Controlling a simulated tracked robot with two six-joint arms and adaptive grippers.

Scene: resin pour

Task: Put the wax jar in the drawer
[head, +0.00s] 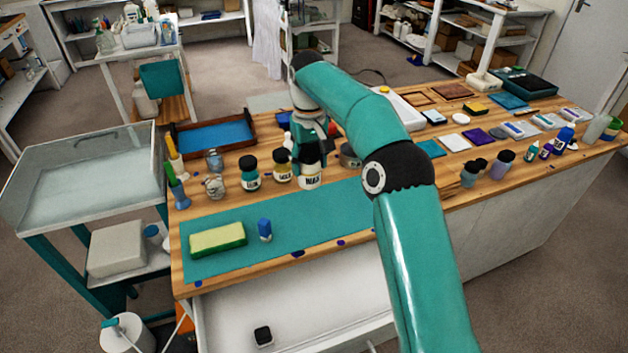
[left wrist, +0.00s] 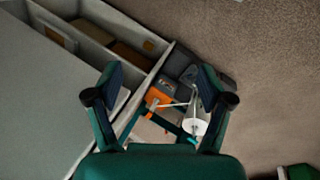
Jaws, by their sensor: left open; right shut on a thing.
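The wax jar (head: 309,183) is white with a dark top and a WAX label. It is at the back edge of the teal mat. My right gripper (head: 309,155) is shut on its top from above; whether the jar touches the table I cannot tell. The open white drawer (head: 318,302) juts out below the table's front edge; a small black-topped thing lies in it, and my right arm hides its right part. My left gripper (left wrist: 160,73) shows only in the left wrist view, open with nothing between its fingers.
Two labelled jars (head: 250,174) (head: 282,167) stand just left of the wax jar. A glass-sided cart (head: 85,180) stands at the left.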

